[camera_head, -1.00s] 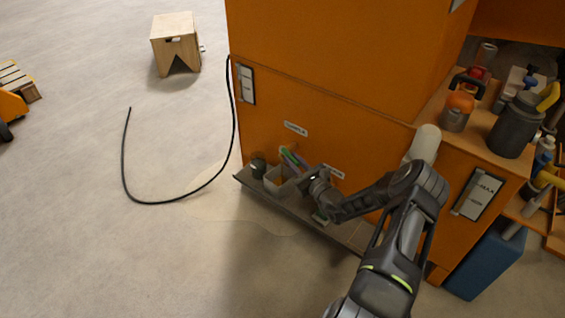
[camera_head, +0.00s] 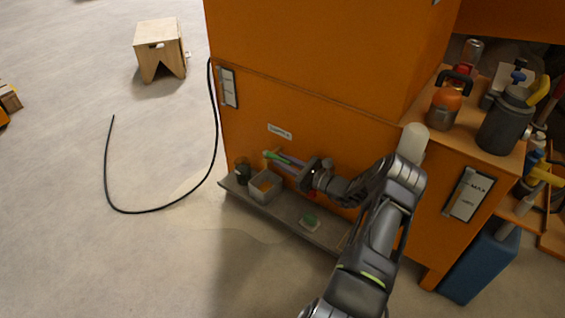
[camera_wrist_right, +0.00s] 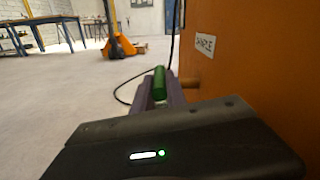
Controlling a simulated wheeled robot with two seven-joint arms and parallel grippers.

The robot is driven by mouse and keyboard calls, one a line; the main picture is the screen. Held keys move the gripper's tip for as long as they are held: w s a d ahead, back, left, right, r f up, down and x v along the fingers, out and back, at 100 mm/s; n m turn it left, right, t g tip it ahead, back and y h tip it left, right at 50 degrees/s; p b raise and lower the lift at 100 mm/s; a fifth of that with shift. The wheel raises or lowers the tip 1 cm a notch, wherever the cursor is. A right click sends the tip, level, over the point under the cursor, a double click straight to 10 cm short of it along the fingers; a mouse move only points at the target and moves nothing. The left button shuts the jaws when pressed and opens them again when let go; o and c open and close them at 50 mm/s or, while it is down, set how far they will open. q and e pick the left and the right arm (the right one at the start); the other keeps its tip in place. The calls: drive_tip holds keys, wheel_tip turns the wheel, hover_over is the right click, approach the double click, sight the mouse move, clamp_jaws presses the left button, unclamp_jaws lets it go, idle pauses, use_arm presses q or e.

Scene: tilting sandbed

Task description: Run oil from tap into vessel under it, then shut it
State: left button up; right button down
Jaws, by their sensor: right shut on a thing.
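My right gripper (camera_head: 281,161) is shut on a green handle (camera_wrist_right: 159,83), held between its fingertips in the wrist view. The handle also shows in the head view (camera_head: 270,155), close to the orange cabinet front (camera_head: 330,120). A short brown stub (camera_wrist_right: 190,82) sticks out from the cabinet beside the fingers. I cannot tell whether that is oil, and no stream is discernible. My left gripper is not in view.
The narrow grey shelf (camera_head: 287,213) also holds a dark jar (camera_head: 243,172) at its left end and a green item (camera_head: 309,221). A black hose (camera_head: 140,211) lies on the floor. A wooden stool (camera_head: 160,48) stands apart. The floor left of the shelf is mostly clear.

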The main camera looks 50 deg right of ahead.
drive_tip(key=c, duration=1.3)
unclamp_jaws()
drive_tip(key=shift+c, duration=0.2)
drive_tip(key=shift+s, duration=0.1)
drive_tip(key=s, duration=0.2)
drive_tip(key=s+p, duration=0.1)
drive_tip(key=s, duration=0.1)
drive_tip(key=s+d+p, duration=0.1)
drive_tip(key=s, duration=0.1)
drive_tip(key=shift+s, duration=0.3)
drive_tip(key=shift+s+p, duration=0.3)
drive_tip(key=shift+s, duration=0.2)
